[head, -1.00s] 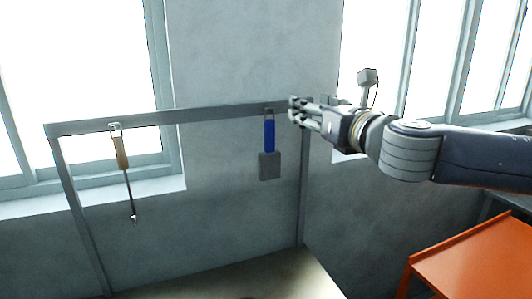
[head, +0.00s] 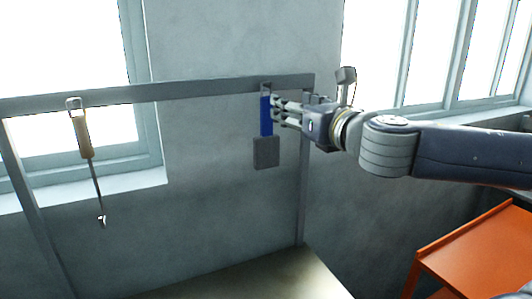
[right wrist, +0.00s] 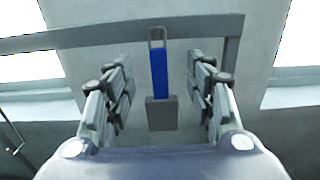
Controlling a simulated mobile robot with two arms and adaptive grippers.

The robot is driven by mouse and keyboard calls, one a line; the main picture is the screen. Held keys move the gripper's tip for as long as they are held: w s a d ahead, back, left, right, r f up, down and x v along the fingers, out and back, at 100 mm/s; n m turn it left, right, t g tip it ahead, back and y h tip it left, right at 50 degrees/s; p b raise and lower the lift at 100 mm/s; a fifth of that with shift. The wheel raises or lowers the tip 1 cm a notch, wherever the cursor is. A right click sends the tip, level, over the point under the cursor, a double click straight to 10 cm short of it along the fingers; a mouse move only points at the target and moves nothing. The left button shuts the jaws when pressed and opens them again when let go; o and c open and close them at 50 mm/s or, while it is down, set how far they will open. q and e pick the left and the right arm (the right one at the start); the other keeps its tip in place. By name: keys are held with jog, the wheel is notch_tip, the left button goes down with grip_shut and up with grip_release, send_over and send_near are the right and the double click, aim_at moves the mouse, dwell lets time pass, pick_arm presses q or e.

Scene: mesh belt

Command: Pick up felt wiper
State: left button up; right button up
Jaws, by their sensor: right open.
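The felt wiper has a blue handle (head: 266,116) and a grey rectangular pad (head: 266,153). It hangs upright from a hook on the grey rail, near the rail's right end. My right gripper (head: 277,112) comes in from the right, and its fingertips are at the blue handle. In the right wrist view the open fingers (right wrist: 162,85) stand to either side of the wiper (right wrist: 160,75), with a gap on both sides. Whether the handle is between the fingertips in depth is hard to tell. My left gripper is not in view.
A hook tool with a wooden handle (head: 83,136) hangs at the left of the grey rail (head: 180,90). A post stands just right of the wiper. An orange table (head: 480,250) is at the lower right. A pale surface (head: 250,280) lies below.

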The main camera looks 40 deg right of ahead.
aim_at(268, 106)
jog(key=w, duration=0.2)
jog(key=w+d+f, duration=0.1)
jog(key=w, duration=0.1)
jog(key=w+d+f+p, duration=0.1)
jog(key=shift+w, duration=0.4)
jog(key=shift+w+r+p, duration=0.15)
jog(key=shift+w+p, duration=0.25)
jog(key=shift+p, duration=0.2)
jog(key=shift+f+p+x, duration=0.15)
jog(key=shift+p+x, duration=0.45)
jog(key=shift+x, duration=0.5)
jog(key=shift+f+p+x, duration=0.1)
jog(key=shift+p+x, duration=0.45)
jog(key=shift+x, duration=0.55)
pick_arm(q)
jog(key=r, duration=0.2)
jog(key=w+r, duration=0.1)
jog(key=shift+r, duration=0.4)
pick_arm(e)
jog(key=shift+a, duration=0.2)
jog(key=shift+c, duration=1.3)
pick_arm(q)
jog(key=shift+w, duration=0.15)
pick_arm(e)
jog(key=c, duration=0.9)
